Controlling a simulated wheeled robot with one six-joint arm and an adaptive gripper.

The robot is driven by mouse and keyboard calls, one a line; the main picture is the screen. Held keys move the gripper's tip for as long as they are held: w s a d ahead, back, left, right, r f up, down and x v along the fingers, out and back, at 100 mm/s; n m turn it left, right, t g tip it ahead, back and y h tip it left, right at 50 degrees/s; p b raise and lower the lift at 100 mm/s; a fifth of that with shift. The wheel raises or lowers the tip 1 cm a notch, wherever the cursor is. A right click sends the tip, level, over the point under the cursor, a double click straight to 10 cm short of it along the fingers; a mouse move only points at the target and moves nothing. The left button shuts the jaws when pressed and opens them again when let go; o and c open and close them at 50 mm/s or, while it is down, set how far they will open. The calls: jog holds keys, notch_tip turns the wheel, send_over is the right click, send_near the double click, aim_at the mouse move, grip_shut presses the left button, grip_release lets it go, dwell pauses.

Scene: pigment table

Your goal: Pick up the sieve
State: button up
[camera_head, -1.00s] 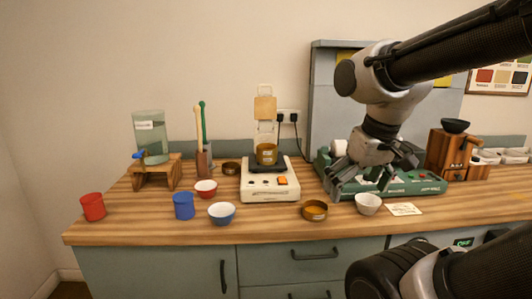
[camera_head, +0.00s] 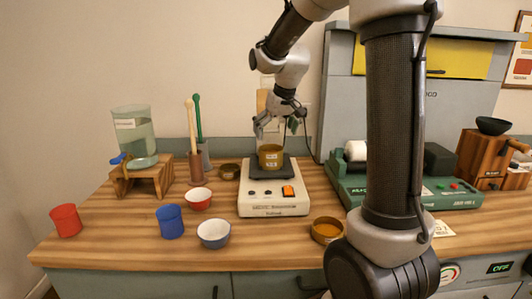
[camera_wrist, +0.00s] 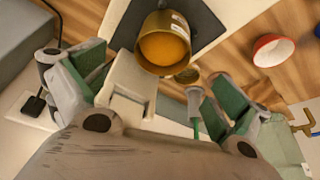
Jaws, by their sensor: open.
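No thing in view is clearly a sieve. Two shallow brown round vessels fit best: one (camera_head: 327,230) lies at the front, right of the white scale, with orange-brown inside. The other (camera_head: 230,171) lies behind the scale's left side and seems to show small in the wrist view (camera_wrist: 187,75). A labelled brass cup (camera_head: 270,156) on the scale, orange inside, shows ahead of the fingers (camera_wrist: 164,46).
The scale (camera_head: 273,208) stands mid-table. Red-and-white (camera_head: 198,198) and blue bowls (camera_head: 214,233), a red cup (camera_head: 65,220) and a blue cup (camera_head: 170,221) are to its left. A green-based machine (camera_head: 455,198) is right. My arm hides part of the right side.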

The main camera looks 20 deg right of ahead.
aim_at(271, 149)
jog(key=x, duration=0.7)
jog(key=shift+a+f, duration=0.15)
jog(key=shift+f, duration=0.25)
jog(key=c, duration=1.1)
